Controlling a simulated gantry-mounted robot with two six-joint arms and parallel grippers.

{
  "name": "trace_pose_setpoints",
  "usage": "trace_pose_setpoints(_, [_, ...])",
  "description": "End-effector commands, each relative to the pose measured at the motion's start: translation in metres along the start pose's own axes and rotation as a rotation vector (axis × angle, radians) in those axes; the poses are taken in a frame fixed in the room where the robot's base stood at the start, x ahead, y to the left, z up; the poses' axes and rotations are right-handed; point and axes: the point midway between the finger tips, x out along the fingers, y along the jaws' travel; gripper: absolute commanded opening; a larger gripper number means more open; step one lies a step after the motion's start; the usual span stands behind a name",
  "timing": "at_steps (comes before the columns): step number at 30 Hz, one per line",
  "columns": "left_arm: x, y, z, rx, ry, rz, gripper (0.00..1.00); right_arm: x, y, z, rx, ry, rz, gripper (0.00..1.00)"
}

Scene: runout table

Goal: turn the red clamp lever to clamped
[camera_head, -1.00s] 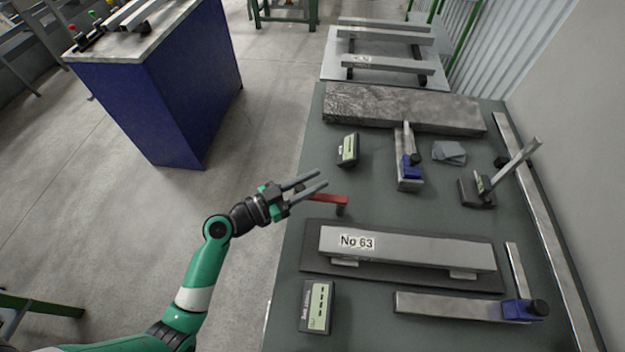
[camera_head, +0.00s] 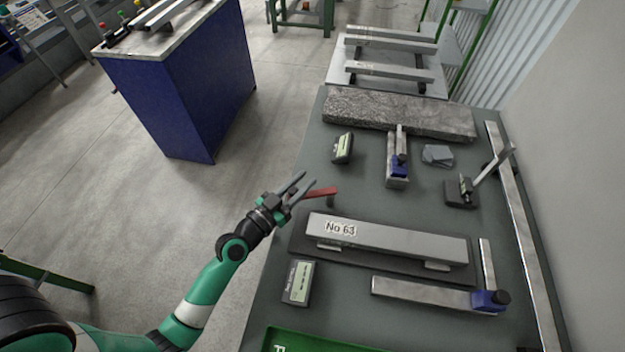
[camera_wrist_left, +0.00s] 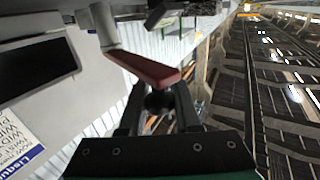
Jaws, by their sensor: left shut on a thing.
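The red clamp lever (camera_head: 324,192) sits at the left edge of the green-grey table, just behind the grey bar marked No 63 (camera_head: 385,237). It stands on a short grey post, and its free end points left, out over the table edge. My left gripper (camera_head: 303,181) is at that free end, with its fingers on either side of it. In the left wrist view the red lever (camera_wrist_left: 140,66) runs from a pale post into my left gripper (camera_wrist_left: 157,94), which is shut on its end. My right gripper is not in view.
Digital gauges stand behind the lever (camera_head: 343,147) and in front of it (camera_head: 299,283). A stone block (camera_head: 400,112) lies at the back. A square with a blue clamp (camera_head: 397,170) stands right of the lever. Open floor lies to the left.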

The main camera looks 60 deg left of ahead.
Motion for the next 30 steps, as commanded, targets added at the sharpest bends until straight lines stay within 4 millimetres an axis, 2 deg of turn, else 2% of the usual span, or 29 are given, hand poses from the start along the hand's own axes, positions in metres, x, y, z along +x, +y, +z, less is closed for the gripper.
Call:
trace_pose_setpoints(7, [0.0,0.001,0.0,-0.001,0.003,0.002,0.0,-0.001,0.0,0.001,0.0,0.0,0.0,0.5])
trace_pose_setpoints(8, [0.0,0.001,-0.001,-0.001,0.003,0.002,0.37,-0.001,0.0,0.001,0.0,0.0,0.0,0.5])
trace_pose_setpoints(12, [0.001,0.001,-0.001,0.0,0.004,0.002,0.62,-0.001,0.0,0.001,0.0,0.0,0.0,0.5])
trace_pose_setpoints(23, [-0.004,0.0,0.001,0.0,0.002,0.001,0.62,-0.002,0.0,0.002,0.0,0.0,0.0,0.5])
trace_pose_setpoints(26, [-0.017,0.0,0.003,0.0,0.001,0.001,0.62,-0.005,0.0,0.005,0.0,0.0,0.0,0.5])
trace_pose_setpoints(30, [-0.049,-0.001,0.005,-0.001,0.001,-0.001,0.62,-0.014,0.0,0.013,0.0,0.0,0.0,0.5])
